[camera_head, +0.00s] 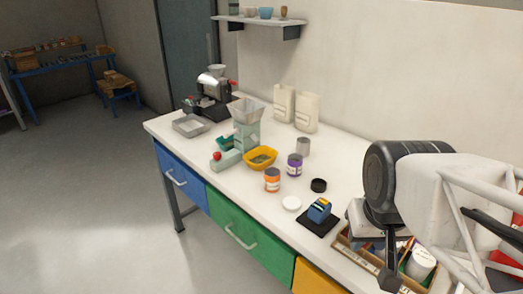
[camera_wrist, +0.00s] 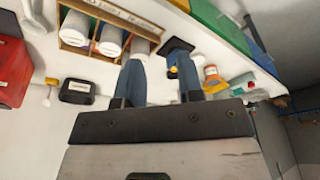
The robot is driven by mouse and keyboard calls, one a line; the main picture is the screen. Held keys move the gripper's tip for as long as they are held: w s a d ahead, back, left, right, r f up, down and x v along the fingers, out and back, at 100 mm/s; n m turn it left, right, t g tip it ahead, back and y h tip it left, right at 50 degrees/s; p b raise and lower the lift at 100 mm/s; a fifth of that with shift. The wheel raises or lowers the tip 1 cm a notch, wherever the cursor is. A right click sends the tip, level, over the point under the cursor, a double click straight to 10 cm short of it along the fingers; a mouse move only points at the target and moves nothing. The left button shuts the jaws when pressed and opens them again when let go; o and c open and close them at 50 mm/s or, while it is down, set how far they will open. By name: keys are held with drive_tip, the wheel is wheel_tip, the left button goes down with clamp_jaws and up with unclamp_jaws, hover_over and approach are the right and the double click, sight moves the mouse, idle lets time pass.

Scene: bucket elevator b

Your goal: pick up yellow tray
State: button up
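The yellow tray (camera_head: 262,167) sits upright on the white workbench, right in front of the pale green machine, and holds some small dark greenish contents. My gripper (camera_wrist: 159,78) is open in the wrist view, with two blue-grey fingers apart and nothing held between them. In the head view my arm is at the right, above the near right end of the bench, well away from the yellow tray.
The pale green machine (camera_head: 247,135) stands behind the tray. A purple-labelled jar (camera_head: 294,168) and an orange jar (camera_head: 272,183) stand close to its right. A blue device (camera_head: 319,211) and a wooden organizer (camera_head: 352,249) lie nearer my arm. A wall shelf (camera_head: 262,20) hangs above.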

drive_tip(key=w+a+m+y, duration=0.1)
drive_tip(key=w+a, duration=0.2)
drive_tip(key=w, duration=1.2)
drive_tip(key=w+a+m+y, duration=0.1)
drive_tip(key=w+a, duration=0.1)
drive_tip(key=w, duration=1.3)
drive_tip(key=w+a+f+m, duration=0.1)
drive_tip(key=w+a+f, duration=0.1)
drive_tip(key=w+f, duration=0.3)
drive_tip(key=w+a+f+g, duration=0.1)
drive_tip(key=w+a+f, duration=0.2)
drive_tip(key=w, duration=0.9)
drive_tip(key=w+a+f+m, duration=0.1)
drive_tip(key=w+a+f, duration=0.1)
drive_tip(key=w+f, duration=0.4)
drive_tip(key=w, duration=0.3)
drive_tip(key=shift+a+f+m+y, duration=0.2)
drive_tip(key=shift+f+m+y, duration=0.1)
drive_tip(key=shift+f+y, duration=0.1)
drive_tip(key=shift+x, duration=1.35)
drive_tip(key=shift+f, duration=0.1)
